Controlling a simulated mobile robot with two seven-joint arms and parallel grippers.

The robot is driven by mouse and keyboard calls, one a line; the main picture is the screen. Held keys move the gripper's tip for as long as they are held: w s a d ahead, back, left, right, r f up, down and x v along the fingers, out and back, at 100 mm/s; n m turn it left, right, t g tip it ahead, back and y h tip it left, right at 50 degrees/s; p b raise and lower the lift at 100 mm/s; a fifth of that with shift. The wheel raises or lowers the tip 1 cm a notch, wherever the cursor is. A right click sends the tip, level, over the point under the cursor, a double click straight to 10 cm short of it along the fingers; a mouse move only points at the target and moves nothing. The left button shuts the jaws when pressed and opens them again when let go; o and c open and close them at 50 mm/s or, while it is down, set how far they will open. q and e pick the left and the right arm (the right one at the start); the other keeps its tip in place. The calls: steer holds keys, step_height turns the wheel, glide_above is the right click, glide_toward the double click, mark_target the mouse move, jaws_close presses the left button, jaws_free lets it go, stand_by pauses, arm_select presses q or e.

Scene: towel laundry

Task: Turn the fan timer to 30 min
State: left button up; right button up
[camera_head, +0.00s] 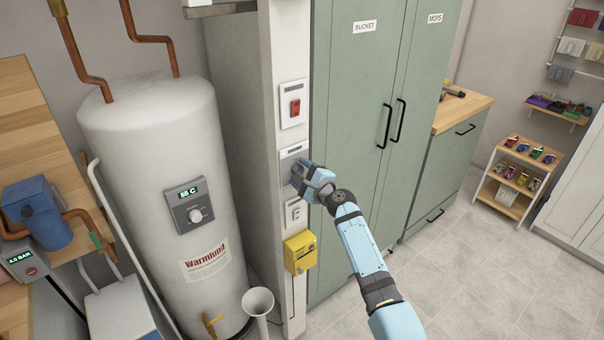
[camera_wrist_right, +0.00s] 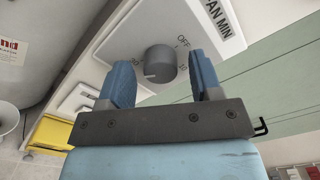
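The fan timer is a pale plate (camera_wrist_right: 125,38) marked "FAN MIN", with a dark grey round knob (camera_wrist_right: 160,64). A small light mark shows on the knob's lower left edge, towards the 30 side. My right gripper (camera_wrist_right: 162,78) is open, one blue finger on each side of the knob, with gaps visible. In the head view my right gripper (camera_head: 304,177) is at the timer plate (camera_head: 292,155) on the narrow wall and hides the knob. My left gripper is not in view.
A red switch (camera_head: 295,107) is above the timer; a small white switch (camera_head: 295,212) and a yellow box (camera_head: 300,252) are below. A white boiler (camera_head: 150,130) stands left, and green cabinet doors (camera_head: 350,90) are right. The floor (camera_head: 500,290) at right is clear.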

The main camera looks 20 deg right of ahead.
steer(key=v, duration=1.3)
steer(key=shift+s+b, duration=0.4)
steer(key=shift+b, duration=0.05)
steer(key=shift+d, duration=0.1)
steer(key=s+a+f+n+g+h, duration=0.2)
steer(key=s+a+f+n+g, duration=0.15)
steer(key=s+f+n, duration=1)
steer(key=s+a+f+n, duration=0.1)
steer(key=s+f+n, duration=0.2)
steer(key=s, duration=0.3)
steer(key=s+a+f+n+g, duration=0.1)
steer(key=s+a+f+n, duration=0.1)
steer(key=s, duration=0.5)
steer(key=s+a+f+n+g+h, duration=0.1)
steer(key=s+f+n, duration=0.2)
steer(key=s, duration=0.4)
steer(key=shift+s+a+f+n, duration=0.2)
steer(key=shift+s+f+n, duration=0.1)
steer(key=shift+n, duration=0.55)
steer(key=shift+g, duration=0.25)
